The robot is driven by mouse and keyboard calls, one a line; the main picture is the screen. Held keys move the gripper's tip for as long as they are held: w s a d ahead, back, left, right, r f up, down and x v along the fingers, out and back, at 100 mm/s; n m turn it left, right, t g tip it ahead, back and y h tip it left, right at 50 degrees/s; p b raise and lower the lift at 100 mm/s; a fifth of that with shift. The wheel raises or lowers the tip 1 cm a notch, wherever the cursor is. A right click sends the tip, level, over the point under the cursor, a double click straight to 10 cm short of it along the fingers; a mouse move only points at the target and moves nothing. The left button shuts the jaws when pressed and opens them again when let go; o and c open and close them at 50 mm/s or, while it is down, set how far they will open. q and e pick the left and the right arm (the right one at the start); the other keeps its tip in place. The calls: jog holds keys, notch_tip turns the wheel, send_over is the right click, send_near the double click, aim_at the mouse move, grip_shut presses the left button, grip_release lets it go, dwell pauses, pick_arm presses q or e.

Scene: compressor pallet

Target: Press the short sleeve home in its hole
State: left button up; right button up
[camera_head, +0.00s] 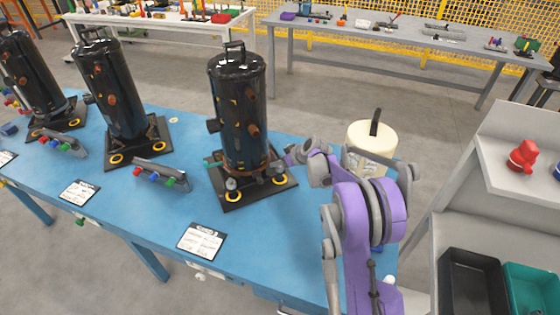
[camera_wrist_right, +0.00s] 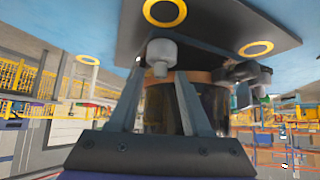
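A tall black compressor (camera_head: 238,115) stands upright on its black base plate (camera_head: 232,203) on the blue table. The plate carries yellow-ringed holes. In the right wrist view the plate (camera_wrist_right: 215,22) appears inverted at the top. A short grey stepped piece (camera_wrist_right: 160,56), possibly the short sleeve, stands at the plate near one yellow ring (camera_wrist_right: 164,11). I cannot tell how deep it sits. My right gripper (camera_wrist_right: 161,70) has its fingers apart, pointing at this piece; contact is unclear. In the head view the right gripper (camera_head: 290,156) is at the plate's right side, partly hidden. The left gripper is not visible.
Two more black compressors (camera_head: 110,90) (camera_head: 32,75) stand left on the table (camera_head: 135,210). A rack with coloured fittings (camera_head: 160,175) and a white card (camera_head: 202,242) lie nearby. A cream canister (camera_head: 372,143) is behind my right arm. A grey shelf with bins (camera_head: 470,275) stands right.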

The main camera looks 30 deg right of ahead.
jog(key=v, duration=1.1)
jog(key=shift+w, duration=0.1)
